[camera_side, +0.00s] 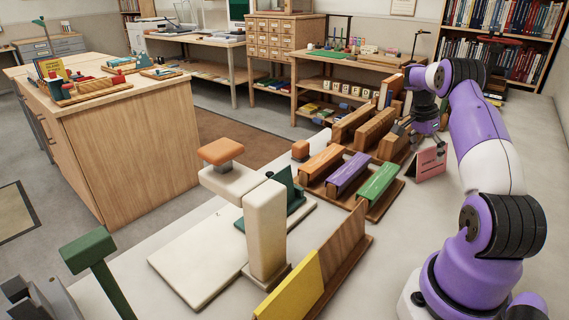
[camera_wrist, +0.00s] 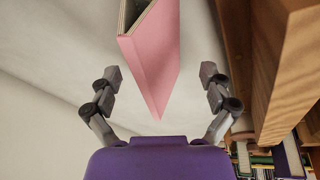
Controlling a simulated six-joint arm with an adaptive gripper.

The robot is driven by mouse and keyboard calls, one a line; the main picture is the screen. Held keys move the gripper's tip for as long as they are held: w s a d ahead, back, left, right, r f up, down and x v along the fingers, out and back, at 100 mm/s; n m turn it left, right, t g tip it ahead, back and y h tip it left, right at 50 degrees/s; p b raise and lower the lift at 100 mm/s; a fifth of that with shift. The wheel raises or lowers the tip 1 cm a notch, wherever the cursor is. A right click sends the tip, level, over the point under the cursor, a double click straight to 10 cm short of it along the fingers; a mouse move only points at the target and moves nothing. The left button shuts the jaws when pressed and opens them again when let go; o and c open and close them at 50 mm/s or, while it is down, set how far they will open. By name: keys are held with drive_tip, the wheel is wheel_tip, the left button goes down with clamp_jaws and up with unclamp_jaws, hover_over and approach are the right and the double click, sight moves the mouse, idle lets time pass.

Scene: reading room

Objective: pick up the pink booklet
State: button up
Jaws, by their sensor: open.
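The pink booklet (camera_side: 430,163) stands upright, partly open like a tent, on the pale table at the right, near the wooden racks. In the wrist view the pink booklet (camera_wrist: 152,62) reaches from the top edge down to between the fingers. In the wrist view my gripper (camera_wrist: 160,80) is open, with one finger on each side of the booklet and a visible gap to both. The fingertips do not appear to touch it.
Wooden racks (camera_side: 376,128) stand close to the left of the booklet. Orange, purple (camera_side: 348,173) and green (camera_side: 378,180) blocks sit on another rack nearer the camera. A white press-like stand (camera_side: 265,230) and a yellow board (camera_side: 290,290) are further left. The table right of the booklet looks clear.

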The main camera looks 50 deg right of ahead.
sight(427, 162)
drive_tip(key=x, duration=0.4)
drive_tip(key=shift+f, duration=0.1)
drive_tip(key=c, duration=1.3)
